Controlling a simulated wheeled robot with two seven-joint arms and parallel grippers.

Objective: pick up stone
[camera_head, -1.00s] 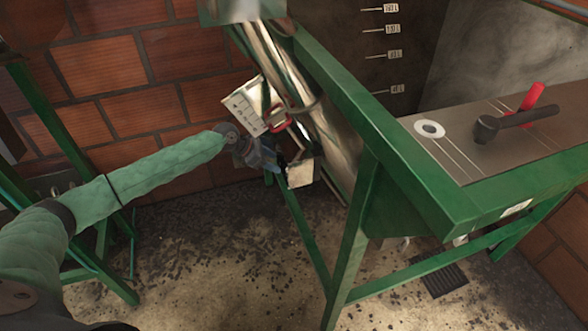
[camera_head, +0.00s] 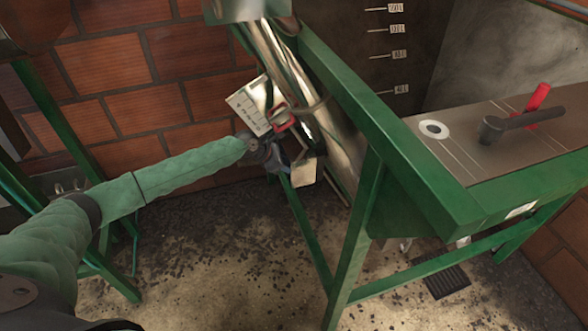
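My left arm reaches in from the left, and my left gripper (camera_head: 285,163) is at the lower end of the metal elevator tube (camera_head: 290,75). It is dark and small here, and I cannot tell whether its fingers are open or shut. A pale, roughly square piece (camera_head: 304,173) shows just right of the gripper, below the tube. I cannot tell whether it is touched by the gripper or is part of the machine. No stone can be clearly made out; one may be hidden by the gripper. My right gripper is not in view.
A red-handled part (camera_head: 284,122) and a white label plate (camera_head: 248,108) are close above the gripper. The green frame (camera_head: 357,240) stands to its right, with a metal tank top holding a black lever (camera_head: 515,122). A floor drain (camera_head: 445,280) lies lower right. The dirty floor below is open.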

